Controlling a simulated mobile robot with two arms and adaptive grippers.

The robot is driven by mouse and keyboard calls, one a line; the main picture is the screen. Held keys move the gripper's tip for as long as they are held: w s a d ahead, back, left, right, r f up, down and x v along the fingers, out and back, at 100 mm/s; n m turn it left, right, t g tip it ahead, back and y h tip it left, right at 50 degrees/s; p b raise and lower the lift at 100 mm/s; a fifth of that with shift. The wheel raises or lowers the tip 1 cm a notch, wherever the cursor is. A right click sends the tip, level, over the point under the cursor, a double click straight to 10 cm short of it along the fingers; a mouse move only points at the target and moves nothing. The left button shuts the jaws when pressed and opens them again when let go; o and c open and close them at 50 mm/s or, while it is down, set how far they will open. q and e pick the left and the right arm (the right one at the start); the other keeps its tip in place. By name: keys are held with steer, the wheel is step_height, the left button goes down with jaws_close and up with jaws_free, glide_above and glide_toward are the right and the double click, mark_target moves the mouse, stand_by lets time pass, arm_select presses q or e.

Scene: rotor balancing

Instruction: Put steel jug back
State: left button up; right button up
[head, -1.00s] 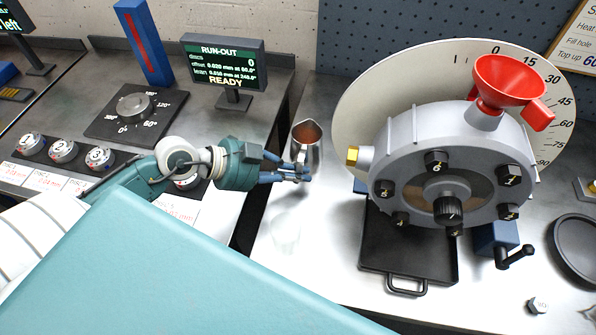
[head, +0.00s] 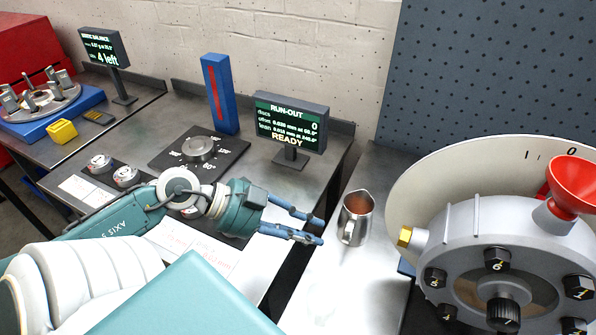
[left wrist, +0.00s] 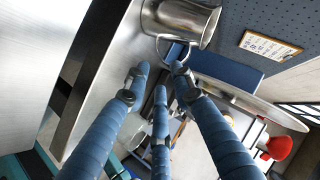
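The steel jug (head: 356,220) stands upright on the right-hand bench, beside the grey rotor housing, with its handle toward the front left. Its inside looks brownish; I cannot tell whether that is liquid or a reflection. My left gripper (head: 320,231) is just left of the jug, its fingers spread and empty, with a small gap to the jug. In the left wrist view the jug (left wrist: 184,22) is at the top, its handle loop just beyond the spread fingertips (left wrist: 160,78). My right gripper is not in view.
The rotor housing (head: 460,250) with a red funnel (head: 574,184) and brass plug (head: 404,237) is close on the jug's right. The run-out screen (head: 290,122) reads READY. A dial plate (head: 199,150) and discs are on the left bench. A gap separates the benches.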

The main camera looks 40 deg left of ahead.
arm_select(q)
steer(key=shift+v, duration=1.3)
